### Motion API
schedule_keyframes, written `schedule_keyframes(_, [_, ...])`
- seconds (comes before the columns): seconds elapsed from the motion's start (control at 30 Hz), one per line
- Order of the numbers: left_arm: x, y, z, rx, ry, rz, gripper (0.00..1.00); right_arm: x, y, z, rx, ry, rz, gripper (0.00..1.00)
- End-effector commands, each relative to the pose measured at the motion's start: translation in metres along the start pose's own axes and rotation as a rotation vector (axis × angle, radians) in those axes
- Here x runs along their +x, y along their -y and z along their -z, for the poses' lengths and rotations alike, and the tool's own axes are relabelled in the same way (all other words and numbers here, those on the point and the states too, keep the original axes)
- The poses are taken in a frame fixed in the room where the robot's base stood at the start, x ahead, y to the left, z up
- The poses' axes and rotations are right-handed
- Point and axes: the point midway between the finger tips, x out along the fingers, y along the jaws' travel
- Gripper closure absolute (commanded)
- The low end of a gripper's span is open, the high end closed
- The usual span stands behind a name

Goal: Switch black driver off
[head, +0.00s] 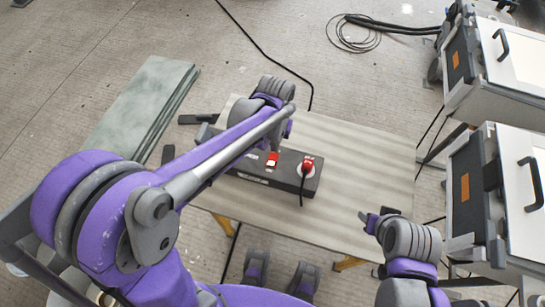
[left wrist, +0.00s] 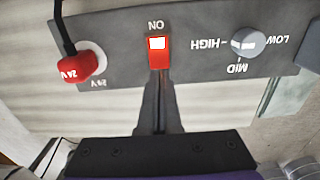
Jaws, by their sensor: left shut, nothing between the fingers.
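The black driver (head: 250,172) is a dark box lying on the table. Its red switch (head: 272,159) shows a white patch. In the left wrist view the switch (left wrist: 158,57) sits beside the upside-down word ON, with the white patch on the ON side. My left gripper (left wrist: 158,90) is shut and empty, its fingertips at the switch's edge opposite ON; I cannot tell whether they touch it. In the head view my left gripper (head: 277,140) is above the driver, partly hidden by its arm. My right gripper (head: 376,217) is over the table's right side, its fingers unclear.
A red 24V plug (head: 308,166) with a black cable sits in the driver. A grey knob (left wrist: 248,42) is marked LOW, MID and HIGH. The table (head: 345,150) is bare to the right. Greenish boards (head: 150,95) lie at left; white-topped cases (head: 510,170) stand at right.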

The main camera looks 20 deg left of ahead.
Motion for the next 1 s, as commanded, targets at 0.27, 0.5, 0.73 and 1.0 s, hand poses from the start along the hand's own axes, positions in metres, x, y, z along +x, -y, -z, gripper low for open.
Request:
schedule_keyframes(0.27, [0.0000, 0.0000, 0.0000, 0.000, 0.000, 0.000, 1.00, 0.0000, 0.0000, 0.0000, 0.000, 0.000, 0.000, 0.50])
schedule_keyframes(0.5, [0.0007, 0.0000, 0.0000, 0.000, 0.000, 0.000, 1.00, 0.0005, 0.0000, -0.0003, 0.000, 0.000, 0.000, 0.50])
schedule_keyframes(0.73, [0.0042, 0.0000, -0.0001, 0.000, 0.000, 0.000, 1.00, 0.0028, 0.0000, -0.0019, 0.000, 0.001, 0.000, 0.50])
schedule_keyframes(1.0, [0.0083, 0.0000, -0.0001, 0.000, 0.000, 0.000, 1.00, 0.0055, 0.0000, -0.0037, 0.000, 0.002, 0.000, 0.50])
